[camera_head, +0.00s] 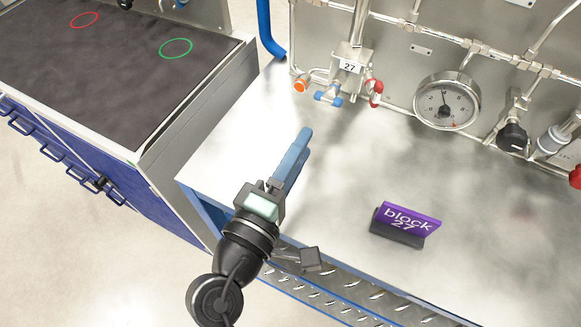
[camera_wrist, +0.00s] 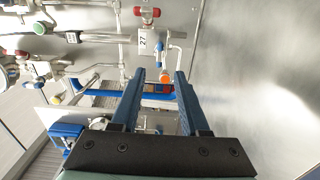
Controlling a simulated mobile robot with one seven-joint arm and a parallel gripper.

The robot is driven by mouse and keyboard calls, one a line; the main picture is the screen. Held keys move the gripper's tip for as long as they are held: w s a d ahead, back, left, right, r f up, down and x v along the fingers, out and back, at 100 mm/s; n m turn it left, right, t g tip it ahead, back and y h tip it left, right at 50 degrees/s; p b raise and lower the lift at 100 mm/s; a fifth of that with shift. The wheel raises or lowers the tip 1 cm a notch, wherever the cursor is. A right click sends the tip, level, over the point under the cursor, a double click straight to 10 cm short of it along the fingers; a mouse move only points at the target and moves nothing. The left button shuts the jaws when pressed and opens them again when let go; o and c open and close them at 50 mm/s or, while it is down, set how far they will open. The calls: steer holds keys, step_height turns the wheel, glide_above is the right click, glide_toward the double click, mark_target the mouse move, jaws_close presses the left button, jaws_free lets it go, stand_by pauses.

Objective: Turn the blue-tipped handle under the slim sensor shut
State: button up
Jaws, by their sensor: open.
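The blue-tipped handle (camera_head: 328,97) sits on the valve block (camera_head: 350,62) labelled 27 in the head view, between an orange cap (camera_head: 300,86) and a red handle (camera_head: 374,90). A slim metal stem (camera_head: 360,20) rises above this block; I cannot tell whether it is the slim sensor. My gripper (camera_head: 304,140) is open and empty, its fingers pointing toward the block, apart from it and below the handle in the picture. In the wrist view the block 27 (camera_wrist: 143,41) lies beyond the fingertips (camera_wrist: 160,75), with the orange cap (camera_wrist: 167,76) between them.
A round gauge (camera_head: 447,101) and a black knob (camera_head: 512,137) are on the panel to the right. A purple "block 27" sign (camera_head: 407,220) stands on the metal bench (camera_head: 480,220). A dark-topped blue cabinet (camera_head: 110,70) is at left. The bench around the fingers is clear.

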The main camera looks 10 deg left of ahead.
steer(key=shift+v, duration=1.7)
steer(key=shift+d, duration=0.1)
